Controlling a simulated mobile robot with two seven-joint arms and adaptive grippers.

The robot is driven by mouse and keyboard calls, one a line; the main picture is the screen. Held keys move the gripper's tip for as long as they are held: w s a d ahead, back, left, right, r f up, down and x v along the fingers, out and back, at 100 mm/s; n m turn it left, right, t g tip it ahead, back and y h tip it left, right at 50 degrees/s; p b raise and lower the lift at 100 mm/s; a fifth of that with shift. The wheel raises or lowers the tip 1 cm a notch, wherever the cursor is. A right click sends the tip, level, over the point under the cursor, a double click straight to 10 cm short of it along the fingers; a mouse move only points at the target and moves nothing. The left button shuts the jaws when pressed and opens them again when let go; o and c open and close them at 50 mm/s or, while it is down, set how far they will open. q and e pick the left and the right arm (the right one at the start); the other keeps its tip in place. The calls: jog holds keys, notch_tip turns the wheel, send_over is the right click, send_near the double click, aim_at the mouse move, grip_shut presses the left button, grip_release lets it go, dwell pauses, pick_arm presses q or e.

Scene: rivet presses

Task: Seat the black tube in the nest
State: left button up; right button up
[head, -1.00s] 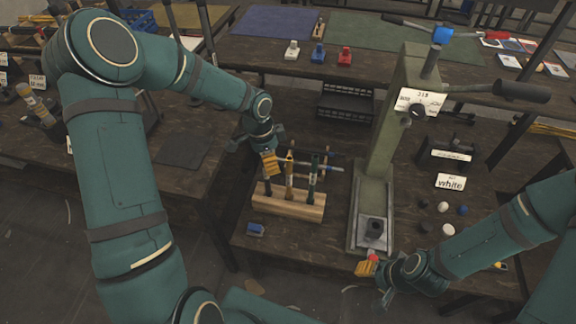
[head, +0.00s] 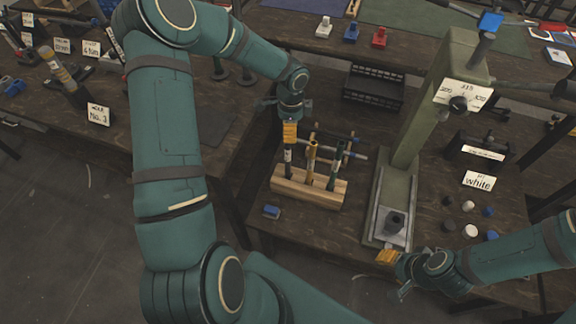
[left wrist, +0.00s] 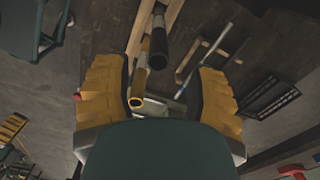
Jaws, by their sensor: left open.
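A wooden rack (head: 300,190) holds upright tubes. The left one (head: 288,156) is dark with a pale band, the middle one (head: 311,160) yellow-brown, the right one (head: 335,168) dark green. My left gripper (head: 290,133) is open, directly above the left tube, its fingers hiding that tube's top. In the left wrist view, a black tube (left wrist: 158,48) and a yellow tube (left wrist: 140,88) stand ahead of the open fingers. Which rack tube that black one is, I cannot tell. The dark nest (head: 395,222) sits on the press base. My right gripper (head: 387,257) is at the press's front; its jaws are unclear.
The green press (head: 420,110) stands right of the rack. A blue block (head: 271,212) lies in front of the rack. A black crate (head: 374,88) is behind. Small black, white and blue pieces (head: 470,230) lie right of the press, near a "white" card (head: 479,181).

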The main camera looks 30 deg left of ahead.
pick_arm(q)
jog(key=f, duration=0.1)
jog(key=f+b, duration=0.1)
jog(key=f, duration=0.2)
jog(key=shift+s+a+f, duration=0.1)
jog(key=shift+s+a, duration=0.15)
jog(key=shift+s, duration=0.05)
jog(key=shift+f, duration=0.55)
jog(key=shift+c, duration=0.5)
grip_shut()
